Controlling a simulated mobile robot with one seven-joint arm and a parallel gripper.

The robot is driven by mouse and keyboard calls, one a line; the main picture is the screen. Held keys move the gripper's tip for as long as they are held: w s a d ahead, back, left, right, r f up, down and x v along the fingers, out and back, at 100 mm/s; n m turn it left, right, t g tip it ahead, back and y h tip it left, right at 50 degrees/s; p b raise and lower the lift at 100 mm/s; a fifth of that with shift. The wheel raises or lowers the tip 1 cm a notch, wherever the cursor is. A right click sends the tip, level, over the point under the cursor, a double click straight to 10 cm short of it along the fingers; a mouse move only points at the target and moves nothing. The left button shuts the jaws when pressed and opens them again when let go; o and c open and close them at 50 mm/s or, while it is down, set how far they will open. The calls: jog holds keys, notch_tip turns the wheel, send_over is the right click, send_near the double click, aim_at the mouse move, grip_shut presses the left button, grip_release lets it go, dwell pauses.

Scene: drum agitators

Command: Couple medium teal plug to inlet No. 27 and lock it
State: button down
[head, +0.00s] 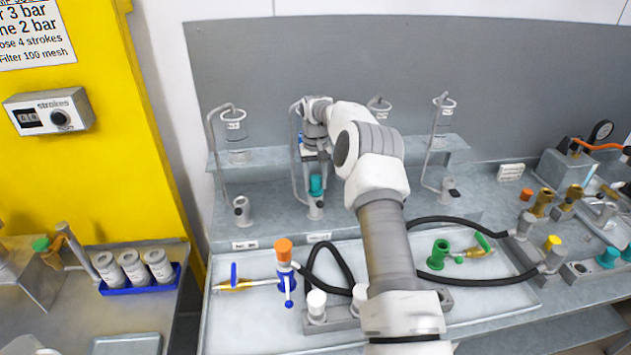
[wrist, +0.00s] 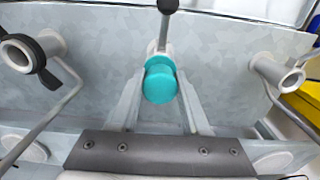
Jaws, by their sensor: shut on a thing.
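The teal plug (head: 316,186) is at the mouth of a grey inlet fitting (head: 316,208) on the second stand from the left. I cannot tell whether it is fully seated. In the wrist view the teal plug (wrist: 161,84) sits between the two fingers of my gripper (wrist: 160,88), which is shut on it. In the wrist view a grey lever with a dark end (wrist: 168,8) stands up behind the plug, at the fitting. My gripper reaches down to the plug from above in the head view, partly hidden by my arm. The inlet's number is not readable.
Similar inlets stand at left (head: 242,210) and right (head: 448,190). The shallow tray (head: 225,325) in front holds an orange-topped blue valve (head: 284,260), a green fitting (head: 438,254) and black hoses (head: 465,273). Other coloured plugs, such as a teal one (head: 608,257), are at the right.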

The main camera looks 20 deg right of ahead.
jog(key=shift+f, duration=0.35)
jog(key=shift+c, duration=1.5)
grip_release()
notch_tip(320, 180, up, 8)
jog(key=p, duration=0.5)
